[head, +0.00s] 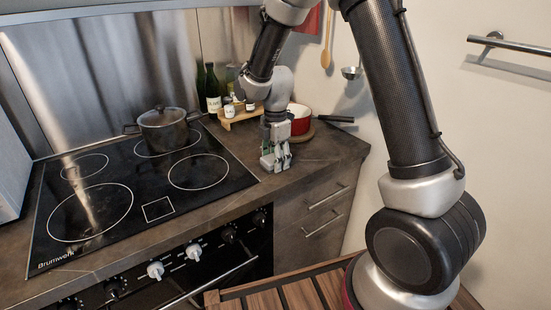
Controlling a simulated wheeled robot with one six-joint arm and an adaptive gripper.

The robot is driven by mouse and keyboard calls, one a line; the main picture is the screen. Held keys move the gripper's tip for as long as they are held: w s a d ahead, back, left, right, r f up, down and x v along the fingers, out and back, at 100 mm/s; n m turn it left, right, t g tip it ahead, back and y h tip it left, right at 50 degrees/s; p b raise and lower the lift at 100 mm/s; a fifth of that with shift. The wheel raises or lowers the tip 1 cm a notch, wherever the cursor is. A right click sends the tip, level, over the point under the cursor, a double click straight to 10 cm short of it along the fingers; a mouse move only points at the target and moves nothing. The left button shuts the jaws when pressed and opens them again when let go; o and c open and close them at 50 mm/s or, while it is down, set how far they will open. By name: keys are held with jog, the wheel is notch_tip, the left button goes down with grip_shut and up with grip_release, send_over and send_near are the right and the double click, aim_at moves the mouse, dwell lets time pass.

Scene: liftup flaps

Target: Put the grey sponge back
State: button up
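My gripper (275,164) points down at the counter's right part, just right of the cooktop and in front of the red pan. Its fingertips are at or just above the counter surface. The fingers are small in this view, and I cannot tell whether they are open or shut. I cannot make out a grey sponge anywhere; it may be hidden by the gripper or too small to tell from it.
A lidded pot (164,132) stands on the black cooktop (120,190). Bottles (213,90) and a small wooden rack with jars (236,114) stand behind my gripper. A red pan (300,118) sits close behind it. Drawers (318,212) are below the counter (320,152).

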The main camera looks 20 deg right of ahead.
jog(key=o, duration=0.4)
notch_tip(320, 180, up, 12)
jog(key=r, duration=0.1)
jog(key=s+d+r+m+t, duration=0.1)
jog(key=s+d+r+m, duration=0.4)
jog(key=s+d+r+m+t, duration=0.1)
jog(key=s+d+r+m, duration=0.1)
jog(key=s+d+m, duration=0.3)
jog(key=s+d+r+m+t, duration=0.2)
jog(key=s+d+m, duration=0.3)
jog(key=s+m, duration=0.6)
jog(key=s, duration=0.5)
jog(key=shift+s+r+m, duration=0.2)
jog(key=shift+s+m, duration=0.1)
